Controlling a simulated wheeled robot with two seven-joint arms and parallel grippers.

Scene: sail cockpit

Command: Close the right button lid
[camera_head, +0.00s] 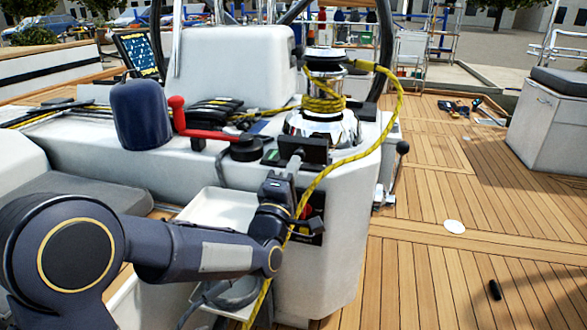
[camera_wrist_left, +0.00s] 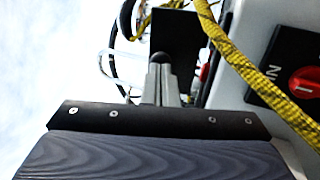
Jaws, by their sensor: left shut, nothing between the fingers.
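A black flat plate, which looks like the raised right button lid (camera_head: 310,148), stands upright on the cockpit console beside the winch. It also shows in the left wrist view as a dark square (camera_wrist_left: 176,38). My left gripper (camera_head: 295,158) reaches up to it from the front, with its fingers shut and empty. In the left wrist view the shut fingertips (camera_wrist_left: 160,58) overlap the plate's lower edge; I cannot tell whether they touch it. The button under the lid is hidden. My right gripper is not in view.
A chrome winch (camera_head: 322,110) with yellow rope (camera_head: 392,105) stands just behind; the rope runs down beside my gripper. A red winch handle (camera_head: 178,115) and blue cover (camera_head: 140,115) are to the left. A red rotary switch (camera_wrist_left: 306,80) is below. Open deck lies right.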

